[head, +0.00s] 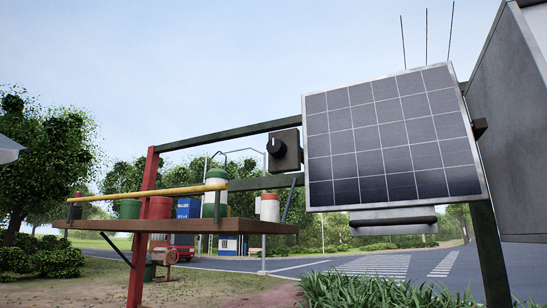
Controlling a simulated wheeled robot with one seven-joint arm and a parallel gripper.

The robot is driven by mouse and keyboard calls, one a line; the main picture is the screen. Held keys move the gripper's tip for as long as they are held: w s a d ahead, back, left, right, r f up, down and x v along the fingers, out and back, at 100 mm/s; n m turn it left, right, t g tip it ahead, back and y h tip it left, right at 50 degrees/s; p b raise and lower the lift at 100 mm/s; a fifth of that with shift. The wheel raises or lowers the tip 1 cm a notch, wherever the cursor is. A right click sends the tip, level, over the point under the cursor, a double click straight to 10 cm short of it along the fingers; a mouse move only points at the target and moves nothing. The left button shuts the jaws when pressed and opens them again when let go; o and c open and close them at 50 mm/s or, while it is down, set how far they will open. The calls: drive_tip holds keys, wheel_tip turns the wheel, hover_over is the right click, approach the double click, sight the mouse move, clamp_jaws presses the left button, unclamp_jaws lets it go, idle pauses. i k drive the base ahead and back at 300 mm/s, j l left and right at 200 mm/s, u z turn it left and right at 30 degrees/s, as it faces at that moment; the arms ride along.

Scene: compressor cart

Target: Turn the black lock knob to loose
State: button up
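A black round knob (275,147) with a short white mark sits on the left side of a dark box (290,155). The box is fixed to the frame just left of the solar panel. The white mark looks roughly upright. I cannot tell from this view which setting it stands for. My gripper is not in view, and nothing is seen touching the knob.
A large tilted solar panel (390,140) stands close right of the box. A wooden shelf (180,226) below left carries canisters and a yellow bar (150,192). A red post (143,230) and dark rails frame it. A grey wall (512,120) is at the right.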

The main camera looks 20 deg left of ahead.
sight(276, 147)
drive_tip(key=u, duration=0.7)
drive_tip(key=j+z, duration=0.2)
drive_tip(key=j, duration=0.25)
